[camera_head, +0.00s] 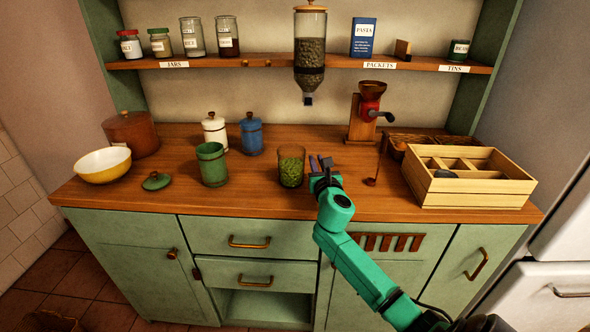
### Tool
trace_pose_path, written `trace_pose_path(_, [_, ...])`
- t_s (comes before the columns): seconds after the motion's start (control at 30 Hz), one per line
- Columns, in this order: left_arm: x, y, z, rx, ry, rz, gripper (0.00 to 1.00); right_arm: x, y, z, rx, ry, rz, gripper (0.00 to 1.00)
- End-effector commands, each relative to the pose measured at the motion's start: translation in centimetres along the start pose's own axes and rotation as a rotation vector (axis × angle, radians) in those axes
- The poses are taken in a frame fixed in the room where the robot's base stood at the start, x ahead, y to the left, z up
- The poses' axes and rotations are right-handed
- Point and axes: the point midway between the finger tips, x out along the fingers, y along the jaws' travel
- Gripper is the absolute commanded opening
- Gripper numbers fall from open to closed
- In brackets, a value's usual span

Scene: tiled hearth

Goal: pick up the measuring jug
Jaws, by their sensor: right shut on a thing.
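The measuring jug (291,168) is a clear vessel holding green contents, on the wooden counter near its front, right of the green canister. My right gripper (319,164) is at the right side of the jug, its dark fingers shut at the jug's near-right side. They appear closed on a handle there, though the fingers hide the handle itself. The jug looks upright, and its base appears on or very close to the counter. My left gripper is not in view.
Left are a green canister (212,165), its loose lid (156,181), a yellow bowl (103,165) and a brown pot (132,132). A wooden crate (470,188) stands right, a ladle-like tool (371,181) nearer. A dispenser (310,60) hangs above; a grinder (366,115) stands behind.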

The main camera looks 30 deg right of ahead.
Motion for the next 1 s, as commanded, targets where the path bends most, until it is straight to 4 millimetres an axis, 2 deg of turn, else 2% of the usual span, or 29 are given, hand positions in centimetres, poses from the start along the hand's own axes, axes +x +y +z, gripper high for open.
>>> trace_pose_path(0.47, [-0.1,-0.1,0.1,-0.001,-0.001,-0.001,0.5,0.0,0.0,0.4,0.002,-0.006,0.001,0.0])
trace_pose_path(0.63, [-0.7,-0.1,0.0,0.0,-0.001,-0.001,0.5,0.0,0.0,1.7,0.001,-0.008,0.001,0.0])
trace_pose_path(0.77, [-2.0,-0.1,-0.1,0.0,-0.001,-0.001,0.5,0.0,0.0,4.5,-0.001,-0.01,0.002,0.0])
trace_pose_path(1.0, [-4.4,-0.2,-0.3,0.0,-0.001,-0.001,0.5,-0.1,0.0,13.2,-0.004,-0.013,0.002,0.0])
